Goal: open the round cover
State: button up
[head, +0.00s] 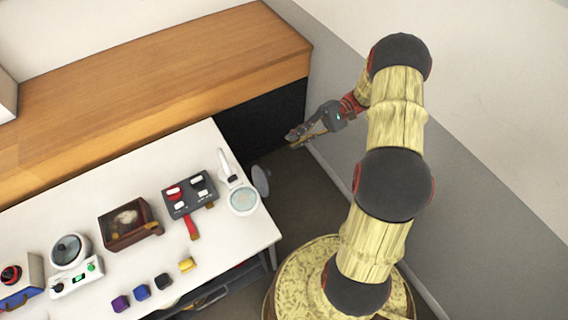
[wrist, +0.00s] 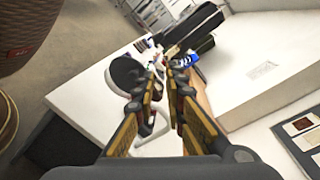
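A white round container (head: 242,201) stands at the right end of the white table. A grey round cover (head: 261,180) stands tilted up at its right rim, apart from the container's pale top; I cannot make out the hinge.
A dark switch panel (head: 190,194), a brown box (head: 128,224), a white cooker-like device (head: 70,251) and several small coloured blocks (head: 142,292) are on the table. A wooden counter (head: 150,80) runs behind. A grey wall (head: 335,165) is close to my gripper.

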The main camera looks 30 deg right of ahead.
aim_at(263, 180)
jog(key=r+h, duration=0.1)
jog(key=a+r+h, duration=0.1)
jog(key=r, duration=0.1)
jog(key=s+a+r+h, duration=0.1)
jog(key=shift+r+m+h, duration=0.3)
grip_shut()
jog(key=s+d+f+m+t+h, duration=0.1)
jog(key=d+f+m+t+h, duration=0.1)
jog(key=d+f+m+h, duration=0.45)
jog(key=a+f+m+b, duration=0.1)
jog(key=a+f+m, duration=0.3)
jog(key=a, duration=0.8)
jog(key=shift+s+f, duration=0.25)
jog(key=shift+f, duration=0.35)
jog(key=shift+d, duration=0.1)
